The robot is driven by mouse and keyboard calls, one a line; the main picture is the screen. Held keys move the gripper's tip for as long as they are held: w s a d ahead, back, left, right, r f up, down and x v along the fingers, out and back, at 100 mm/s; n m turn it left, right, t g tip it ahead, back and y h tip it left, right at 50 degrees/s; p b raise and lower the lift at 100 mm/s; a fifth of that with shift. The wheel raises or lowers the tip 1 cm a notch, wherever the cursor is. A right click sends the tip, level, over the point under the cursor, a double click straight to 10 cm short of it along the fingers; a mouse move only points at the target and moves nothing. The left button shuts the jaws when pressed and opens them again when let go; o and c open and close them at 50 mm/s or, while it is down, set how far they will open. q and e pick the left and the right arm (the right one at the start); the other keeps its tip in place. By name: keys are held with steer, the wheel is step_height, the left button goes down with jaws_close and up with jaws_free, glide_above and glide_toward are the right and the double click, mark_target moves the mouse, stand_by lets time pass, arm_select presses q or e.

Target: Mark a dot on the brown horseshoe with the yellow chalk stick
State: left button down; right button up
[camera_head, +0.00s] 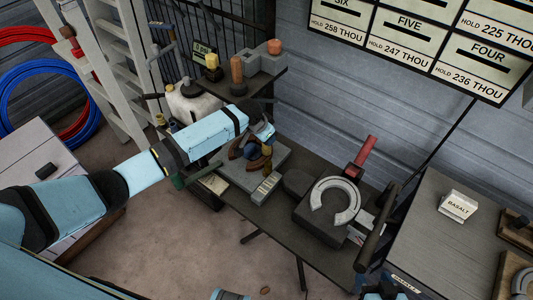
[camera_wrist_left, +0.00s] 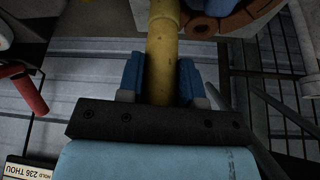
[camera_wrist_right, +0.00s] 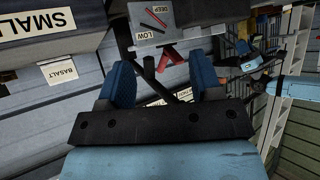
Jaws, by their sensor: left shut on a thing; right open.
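My left gripper (camera_wrist_left: 162,78) is shut on the yellow chalk stick (camera_wrist_left: 163,35), which points away from its blue fingers. The brown horseshoe (camera_head: 238,149) lies on the block, partly hidden by my left arm and gripper. Part of it shows at the top right of the left wrist view (camera_wrist_left: 245,18). I cannot tell whether the chalk touches it. My right gripper (camera_wrist_right: 160,78) is open and empty; in the head view it (camera_head: 385,291) is at the bottom edge.
A grey horseshoe (camera_head: 334,201) lies on a dark block to the right, with a red-handled tool (camera_head: 359,158) behind it. A grey holder (camera_head: 262,61) with upright chalks stands at the back. A cabinet (camera_head: 440,240) with a BASALT block (camera_head: 458,205) is at the right.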

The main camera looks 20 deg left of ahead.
arm_select(q)
steer(key=shift+f, duration=0.45)
stand_by(0.3)
stand_by(0.5)
step_height(320, 180, up, 3)
steer(key=shift+f+p, duration=0.2)
steer(key=shift+p, duration=1.05)
step_height(320, 180, up, 2)
steer(key=p, duration=0.2)
steer(key=shift+r+p, duration=0.2)
steer(key=shift+p, duration=0.1)
steer(key=shift+r+p, duration=0.95)
steer(key=shift+r, duration=0.1)
